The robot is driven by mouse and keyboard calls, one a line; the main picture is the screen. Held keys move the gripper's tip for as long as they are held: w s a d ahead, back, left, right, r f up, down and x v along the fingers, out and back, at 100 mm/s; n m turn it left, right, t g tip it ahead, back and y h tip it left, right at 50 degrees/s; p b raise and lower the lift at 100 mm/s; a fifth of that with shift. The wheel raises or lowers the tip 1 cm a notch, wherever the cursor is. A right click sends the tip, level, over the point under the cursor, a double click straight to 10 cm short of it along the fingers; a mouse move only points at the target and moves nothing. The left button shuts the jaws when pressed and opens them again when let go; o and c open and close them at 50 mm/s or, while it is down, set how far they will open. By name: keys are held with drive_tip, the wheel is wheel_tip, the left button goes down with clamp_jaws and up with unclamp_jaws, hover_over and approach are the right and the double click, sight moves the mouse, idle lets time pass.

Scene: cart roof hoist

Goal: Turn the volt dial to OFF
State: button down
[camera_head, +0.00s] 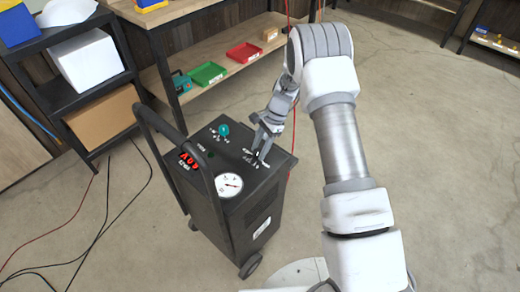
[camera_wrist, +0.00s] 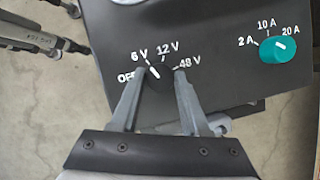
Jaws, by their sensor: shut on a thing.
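The volt dial (camera_wrist: 157,75) is a dark knob with a white pointer line, on the black top panel (camera_wrist: 215,20) of the cart. OFF, 6 V, 12 V and 48 V are printed around it in the wrist view. The pointer leans up and left, roughly toward the 6 V mark. My gripper (camera_wrist: 160,76) has a finger on each side of the knob and is shut on it. In the head view my gripper (camera_head: 261,150) reaches down to the right part of the panel; the dial is mostly hidden there.
A teal amp knob (camera_wrist: 278,49) sits right of the dial in the wrist view, its pointer near 20 A; it shows in the head view (camera_head: 223,129). The cart (camera_head: 230,215) has a push handle (camera_head: 185,145) and round gauge (camera_head: 228,185). A workbench (camera_head: 215,52) stands behind.

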drive_tip(key=n, duration=0.2)
drive_tip(key=n+g+h+b, duration=0.1)
drive_tip(key=n, duration=0.1)
drive_tip(key=shift+w+f+n, duration=0.1)
drive_tip(key=shift+w+n, duration=0.05)
drive_tip(key=shift+n, duration=0.15)
drive_tip(key=shift+a+n+g+h+b, duration=0.1)
drive_tip(key=shift+n+g+h+b, duration=0.3)
drive_tip(key=shift+n, duration=0.85)
drive_tip(key=shift+a+n+g+h+b, duration=0.15)
drive_tip(key=shift+n+h, duration=0.35)
drive_tip(key=shift+n, duration=0.75)
drive_tip(key=shift+c, duration=2)
unclamp_jaws()
drive_tip(key=shift+r, duration=0.2)
drive_tip(key=p+v, duration=0.2)
drive_tip(key=v, duration=1.5)
drive_tip(key=shift+w, duration=0.3)
